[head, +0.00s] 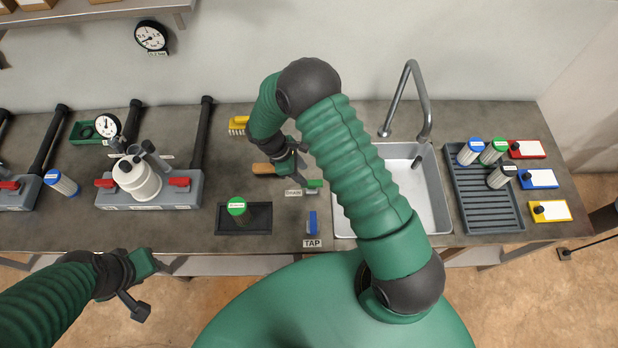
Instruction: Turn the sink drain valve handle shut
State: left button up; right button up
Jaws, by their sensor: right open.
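The green drain valve handle (314,184) lies on the counter left of the sink (436,205), beside the DRAIN label (293,193). It points sideways to the right, and its inner end is partly hidden by my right gripper. My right gripper (296,168) is open, just behind and left of the handle; I cannot tell whether it touches it. The blue tap handle (312,222) stands nearer the front, by the TAP label (312,243), and points toward the front edge. My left gripper (145,287) is open and empty, in front of the counter's front edge.
A green-capped filter (238,208) stands in a dark tray (261,222) left of the handles. A yellow brush (238,124) and a brown wooden handle (263,169) lie behind. The faucet (416,95) rises behind the sink. A grey rack (484,205) with filters is right.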

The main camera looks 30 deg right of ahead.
aim_at(312, 182)
jog(key=x, duration=0.6)
jog(key=shift+w+d+p, duration=0.25)
jog(key=shift+d+p, duration=0.05)
jog(key=shift+p, duration=0.05)
jog(key=shift+s+f, duration=0.25)
jog(key=shift+f, duration=0.15)
jog(key=shift+a, duration=0.3)
jog(key=shift+c, duration=0.4)
jog(key=shift+d, duration=0.1)
jog(key=c, duration=0.5)
jog(key=shift+d, duration=0.15)
grip_shut()
